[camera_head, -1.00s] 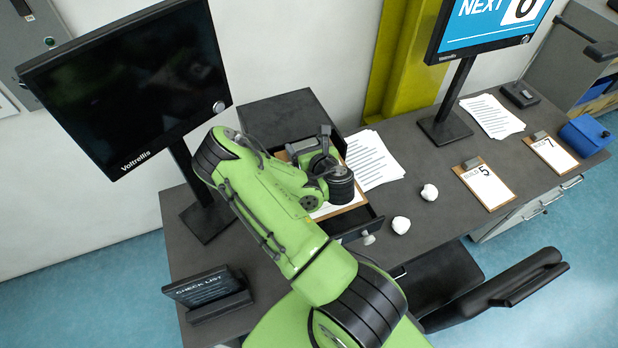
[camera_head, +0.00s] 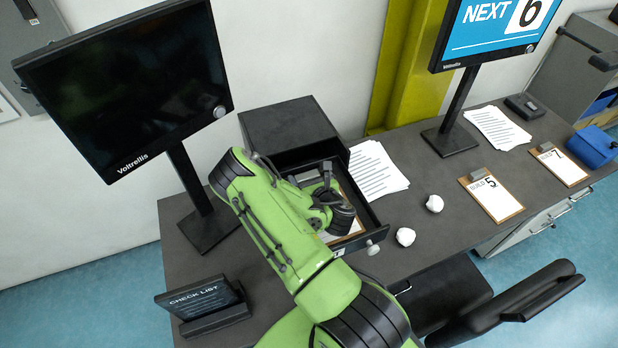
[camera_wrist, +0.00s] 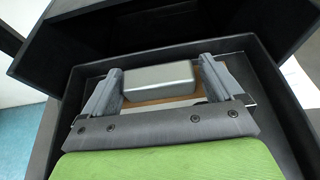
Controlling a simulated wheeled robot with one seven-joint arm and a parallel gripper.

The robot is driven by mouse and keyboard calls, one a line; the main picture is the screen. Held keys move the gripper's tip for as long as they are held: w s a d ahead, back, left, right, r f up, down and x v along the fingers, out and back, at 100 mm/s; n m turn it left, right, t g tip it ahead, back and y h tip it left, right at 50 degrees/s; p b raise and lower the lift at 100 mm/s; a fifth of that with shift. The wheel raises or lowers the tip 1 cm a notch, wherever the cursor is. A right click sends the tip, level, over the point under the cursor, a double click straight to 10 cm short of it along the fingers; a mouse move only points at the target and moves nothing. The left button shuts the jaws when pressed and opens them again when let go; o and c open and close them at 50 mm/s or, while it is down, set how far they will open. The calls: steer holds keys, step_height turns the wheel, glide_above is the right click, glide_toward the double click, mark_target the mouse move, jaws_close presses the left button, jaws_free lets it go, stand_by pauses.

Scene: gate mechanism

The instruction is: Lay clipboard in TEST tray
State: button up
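The clipboard (camera_wrist: 158,101), a brown board with white paper and a silver block-shaped clip (camera_wrist: 160,80), lies low between the walls of the pulled-out dark tray (camera_wrist: 270,75). In the head view, its white sheet (camera_head: 345,226) shows partly beneath my gripper. The head view shows my gripper (camera_head: 318,185) over the tray (camera_head: 372,222). The tray's front label is too small to read. Whether the board rests on the tray floor is hidden.
The dark cabinet body (camera_head: 290,125) stands behind the tray. Papers (camera_head: 375,168) and crumpled balls (camera_head: 405,237) lie to its right. Clipboards marked 5 (camera_head: 492,196) and 7 (camera_head: 560,165) lie farther right. A monitor (camera_head: 130,85) and checklist stand (camera_head: 205,303) are at left.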

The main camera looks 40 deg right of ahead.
steer(key=shift+o, duration=0.2)
steer(key=shift+r, duration=0.1)
steer(key=shift+r+p, duration=0.25)
steer(key=shift+p, duration=0.1)
steer(key=p+v, duration=0.1)
steer(key=v, duration=0.5)
steer(key=shift+s+r+p, duration=0.2)
steer(key=shift+r+p, duration=0.1)
steer(key=shift+p, duration=0.1)
steer(key=shift+s+a+r+p, duration=0.1)
steer(key=shift+s+p, duration=0.3)
steer(key=shift+p, duration=0.5)
